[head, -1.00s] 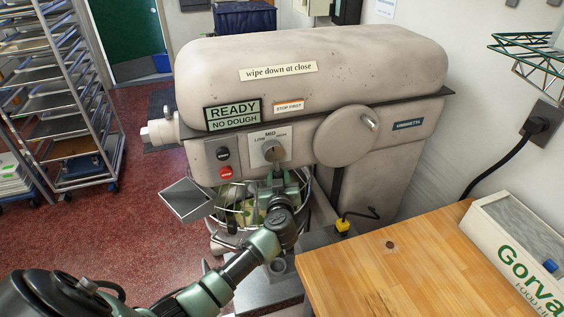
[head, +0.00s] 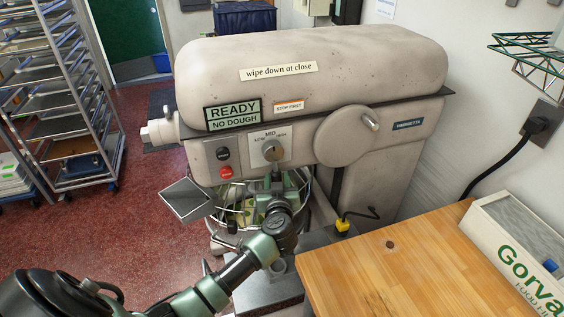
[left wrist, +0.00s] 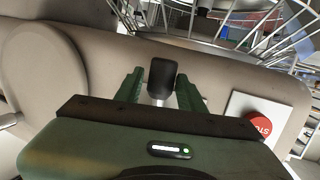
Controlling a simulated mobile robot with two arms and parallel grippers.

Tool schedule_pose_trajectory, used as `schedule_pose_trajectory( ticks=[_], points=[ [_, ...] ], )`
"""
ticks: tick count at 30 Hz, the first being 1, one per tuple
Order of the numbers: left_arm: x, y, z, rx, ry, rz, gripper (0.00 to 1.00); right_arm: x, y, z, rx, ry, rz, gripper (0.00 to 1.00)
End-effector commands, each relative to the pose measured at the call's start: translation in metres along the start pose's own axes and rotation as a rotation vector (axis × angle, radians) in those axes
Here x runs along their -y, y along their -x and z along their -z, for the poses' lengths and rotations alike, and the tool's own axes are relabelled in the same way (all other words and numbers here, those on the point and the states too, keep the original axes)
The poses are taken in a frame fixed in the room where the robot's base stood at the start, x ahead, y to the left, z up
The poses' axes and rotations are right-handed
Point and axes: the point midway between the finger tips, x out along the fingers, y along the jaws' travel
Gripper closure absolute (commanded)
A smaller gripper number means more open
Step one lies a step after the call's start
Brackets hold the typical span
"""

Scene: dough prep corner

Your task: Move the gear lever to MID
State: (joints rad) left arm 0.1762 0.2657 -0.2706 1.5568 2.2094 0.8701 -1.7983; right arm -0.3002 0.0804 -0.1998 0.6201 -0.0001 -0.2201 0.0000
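The gear lever (left wrist: 162,76) has a black grip on a silver stem. In the left wrist view it stands between the two green fingers of my left gripper (left wrist: 161,92), which are apart, with a visible gap on the left side. In the head view the grey gear dial (head: 273,151) sits on a pale plate marked LOW, MID and HIGH, on the front of the mixer (head: 300,75). My left gripper (head: 276,186) is just below the dial and partly hides the lever. Which mark the lever is set to cannot be told. My right gripper is not in view.
A black button (head: 222,154) and a red stop button (head: 226,172) are left of the dial. A READY NO DOUGH display (head: 233,114) is above them. The wire bowl guard (head: 238,215) is below. A wooden table (head: 400,262) stands at right, a rack (head: 70,100) at left.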

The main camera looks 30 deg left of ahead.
Motion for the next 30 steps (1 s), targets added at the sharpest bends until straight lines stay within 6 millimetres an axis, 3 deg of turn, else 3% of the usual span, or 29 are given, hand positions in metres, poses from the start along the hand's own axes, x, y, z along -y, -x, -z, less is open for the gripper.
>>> schedule_pose_trajectory(
  ticks=[21, 30],
  points=[
    [-0.001, 0.051, 0.000, 0.000, 0.002, -0.001, 0.61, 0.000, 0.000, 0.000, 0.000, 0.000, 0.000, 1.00],
    [0.000, 0.062, 0.000, 0.000, 0.002, -0.001, 0.61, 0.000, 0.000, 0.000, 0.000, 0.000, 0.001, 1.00]
  ],
)
